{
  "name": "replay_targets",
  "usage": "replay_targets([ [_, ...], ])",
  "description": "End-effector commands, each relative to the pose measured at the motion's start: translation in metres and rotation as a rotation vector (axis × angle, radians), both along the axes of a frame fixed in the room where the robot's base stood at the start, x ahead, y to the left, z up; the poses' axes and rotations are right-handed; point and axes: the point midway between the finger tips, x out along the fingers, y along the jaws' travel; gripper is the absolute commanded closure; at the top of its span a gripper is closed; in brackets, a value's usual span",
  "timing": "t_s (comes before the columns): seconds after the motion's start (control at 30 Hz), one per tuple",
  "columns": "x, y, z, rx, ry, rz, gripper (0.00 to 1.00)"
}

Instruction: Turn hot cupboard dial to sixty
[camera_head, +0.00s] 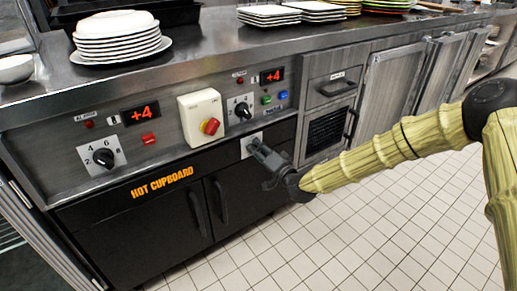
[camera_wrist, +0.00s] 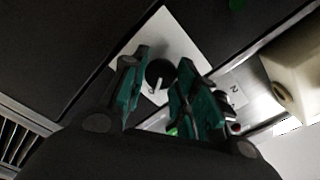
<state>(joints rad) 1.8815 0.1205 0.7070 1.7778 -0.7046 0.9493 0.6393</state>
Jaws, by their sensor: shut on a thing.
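The hot cupboard (camera_head: 150,225) is a black two-door unit with orange lettering, at the lower left of the head view. A white dial plate (camera_head: 244,144) sits above its right door; my gripper hides the dial there. In the wrist view the round black dial (camera_wrist: 161,75) with a white pointer mark shows on its white plate (camera_wrist: 173,28). My gripper (camera_head: 255,148) reaches the plate from the right. Its green-padded fingers (camera_wrist: 163,68) stand on both sides of the dial, shut on it. The scale marks around the dial cannot be read.
Stacked plates (camera_head: 118,40) stand on the counter above. The tiled floor (camera_head: 330,240) in front is clear.

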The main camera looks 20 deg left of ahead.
Motion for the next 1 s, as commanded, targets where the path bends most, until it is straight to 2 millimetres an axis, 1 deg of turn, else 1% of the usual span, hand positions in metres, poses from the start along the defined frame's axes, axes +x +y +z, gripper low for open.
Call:
replay_targets([
  [0.37,0.001,-0.001,0.0,0.002,0.004,-0.003,0.95],
  [0.4,0.001,-0.001,0.0,0.003,0.003,-0.002,0.69],
  [0.47,0.001,-0.001,0.0,0.003,0.003,-0.002,0.58],
  [0.5,0.001,-0.001,0.0,0.003,0.003,-0.002,0.51],
  [0.53,0.001,-0.001,0.0,0.002,0.003,-0.001,0.5],
  [0.83,0.0,-0.001,0.0,0.003,0.003,-0.001,0.5],
  [1.0,-0.007,-0.01,0.0,0.002,0.003,-0.001,0.5],
])
